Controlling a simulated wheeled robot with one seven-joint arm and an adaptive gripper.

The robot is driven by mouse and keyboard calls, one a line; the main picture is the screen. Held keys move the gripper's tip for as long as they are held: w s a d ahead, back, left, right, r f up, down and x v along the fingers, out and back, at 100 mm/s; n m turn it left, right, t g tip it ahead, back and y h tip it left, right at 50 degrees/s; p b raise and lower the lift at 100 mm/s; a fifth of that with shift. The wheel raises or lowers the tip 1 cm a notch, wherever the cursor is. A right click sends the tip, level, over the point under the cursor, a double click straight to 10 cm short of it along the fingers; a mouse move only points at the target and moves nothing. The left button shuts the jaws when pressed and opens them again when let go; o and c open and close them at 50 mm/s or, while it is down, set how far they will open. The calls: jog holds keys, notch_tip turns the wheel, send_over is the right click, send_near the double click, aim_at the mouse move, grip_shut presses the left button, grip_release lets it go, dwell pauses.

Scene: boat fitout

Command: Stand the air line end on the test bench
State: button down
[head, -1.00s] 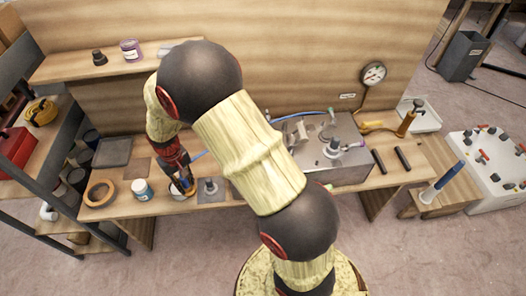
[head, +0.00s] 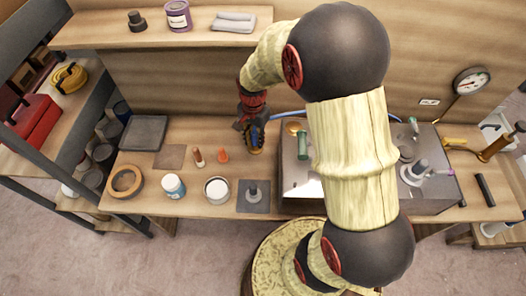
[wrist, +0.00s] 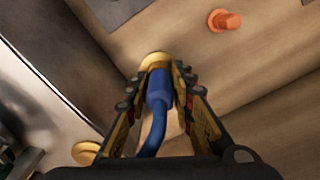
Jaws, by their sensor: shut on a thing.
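My gripper (wrist: 156,78) is shut on the blue air line end (wrist: 158,88), with the blue hose trailing back toward the wrist camera. A brass-coloured round piece (wrist: 153,59) shows at the far end, between the fingertips. In the head view my gripper (head: 253,140) is over the wooden bench top, just left of the metal box (head: 292,185). The blue hose (head: 287,117) runs right from it behind my arm. I cannot tell whether the end touches the wood. My arm hides part of the metal box.
A brass disc (wrist: 85,152) is near the box. Bare wood (head: 200,128) lies behind the plug.

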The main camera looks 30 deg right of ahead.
aim_at(254, 128)
notch_tip(254, 128, down, 8)
jog(key=b, duration=0.2)
jog(key=shift+r+b, duration=0.15)
jog(key=shift+b, duration=0.15)
jog(key=c, duration=1.5)
grip_release()
jog(key=shift+c, duration=0.2)
notch_tip(254, 128, up, 12)
jog(key=p, duration=0.4)
jog(key=s+a+r+n+t, duration=0.2)
jog(key=s+a+r+n, duration=0.1)
jog(key=s+r, duration=0.3)
jog(key=s+a+r+n+t, duration=0.1)
jog(key=s+a+r+n, duration=0.2)
jog(key=s+r+n, duration=0.2)
jog(key=s+a+r+n+t, duration=0.2)
jog(key=s+r, duration=0.5)
jog(key=r, duration=0.4)
jog(key=a+n, duration=0.1)
jog(key=n, duration=0.1)
jog(key=shift+n+t, duration=0.3)
jog(key=shift+n, duration=0.1)
